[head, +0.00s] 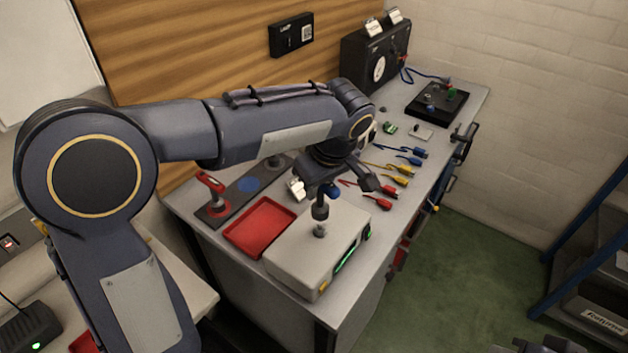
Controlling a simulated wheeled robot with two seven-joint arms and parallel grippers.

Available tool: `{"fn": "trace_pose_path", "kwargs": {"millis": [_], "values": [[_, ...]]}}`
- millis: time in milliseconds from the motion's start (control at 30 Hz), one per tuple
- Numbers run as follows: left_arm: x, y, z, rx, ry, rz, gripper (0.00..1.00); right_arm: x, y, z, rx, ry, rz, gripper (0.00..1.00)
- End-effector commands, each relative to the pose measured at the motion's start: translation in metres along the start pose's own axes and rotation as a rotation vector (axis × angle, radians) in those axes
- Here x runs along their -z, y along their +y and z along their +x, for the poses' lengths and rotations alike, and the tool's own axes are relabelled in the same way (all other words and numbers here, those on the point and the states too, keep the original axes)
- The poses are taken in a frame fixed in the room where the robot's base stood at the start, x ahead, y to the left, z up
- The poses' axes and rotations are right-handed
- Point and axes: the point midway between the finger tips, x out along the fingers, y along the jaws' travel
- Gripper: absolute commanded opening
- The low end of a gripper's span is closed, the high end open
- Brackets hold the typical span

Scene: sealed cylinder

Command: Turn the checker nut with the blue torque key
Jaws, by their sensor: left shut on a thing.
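The checker (300,262) is a pale grey box with a green-lit strip, near the front of the bench. Its nut (320,230) is a small metal stub on top. My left gripper (345,190) is above the checker, shut on the blue torque key (333,190). The key's blue part shows between the fingers. Its dark lower end (320,212) is over the nut; I cannot tell whether it touches it. A dark shape at the bottom right edge may be my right gripper (545,346); its fingers are not clear.
A red key (210,184) stands on a dark rack (228,207) with an empty blue spot (248,184). A red tray (260,227) lies left of the checker. Red, yellow and blue cable ends (400,168) lie behind it. A black gauge box (375,62) stands at the back.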

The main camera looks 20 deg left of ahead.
Motion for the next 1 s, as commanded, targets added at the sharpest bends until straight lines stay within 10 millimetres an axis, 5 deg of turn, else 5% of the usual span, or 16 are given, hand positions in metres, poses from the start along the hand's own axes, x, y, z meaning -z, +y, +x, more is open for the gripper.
{"fn": "trace_pose_path", "kwargs": {"millis": [633, 1000], "values": [[-0.010, 0.000, 0.039, 0.000, 0.000, -0.001, 0.00, -0.013, 0.012, 0.026, 0.000, 0.000, 0.000, 0.00], [-0.010, 0.000, 0.037, 0.000, 0.001, -0.001, 0.00, -0.013, 0.012, 0.025, 0.000, 0.000, 0.000, 0.00]]}}
